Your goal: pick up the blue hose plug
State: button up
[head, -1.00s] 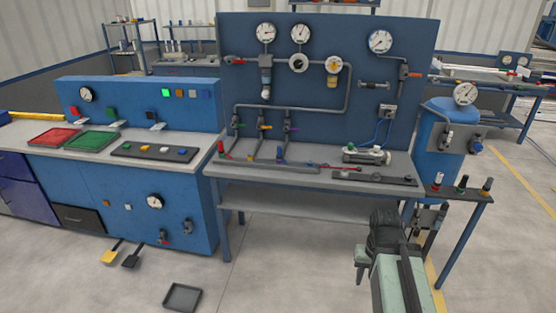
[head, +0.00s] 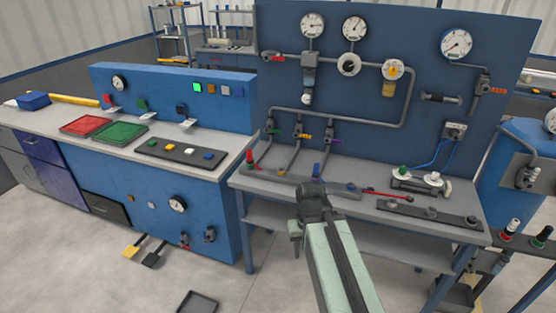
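Thin blue hoses (head: 436,152) hang from a grey box on the panel toward a white-topped fitting. My gripper (head: 304,208) is in front of the bench's front edge, left of and nearer than the blue piece. It is seen from behind; its fingertips are hard to make out and nothing held is visible.
The bench (head: 385,204) carries a dark strip with several knobs (head: 430,212) and a red-handled tool (head: 386,194). The tall blue panel (head: 400,55) with gauges and pipes rises behind. A stand with plugs (head: 520,240) is at right.

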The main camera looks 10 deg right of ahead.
aim_at(315, 174)
jog(key=u, duration=0.55)
jog(key=i, duration=1.5)
jog(key=u, duration=0.3)
jog(key=k, duration=0.55)
jog(key=z, duration=0.4)
jog(key=k, duration=0.15)
jog(key=u, duration=0.5)
jog(key=i, duration=0.7)
jog(key=z, duration=0.05)
